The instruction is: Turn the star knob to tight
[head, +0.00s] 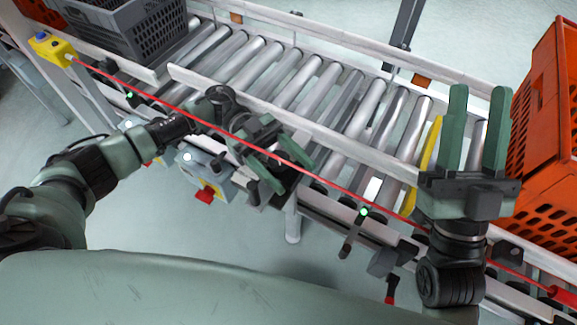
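I cannot pick out the star knob for certain. Dark fittings (258,192) sit on the conveyor's near side rail, just below and partly behind my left gripper (297,173). My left gripper hangs over that rail, its two green fingers apart and pointing down to the right. I see nothing held between them, though the space by the tips is dark. My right gripper (479,92) is at the right, its green fingers upright, wide apart and empty. It is over the conveyor's near edge, in front of the orange tote.
A roller conveyor (300,80) crosses the view, with a grey crate (128,28) at its upper left. An orange tote (545,120) is at the right. A red cord (340,187) runs from a yellow box (52,48) along the near side. A grey box with a red switch (205,192) hangs below.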

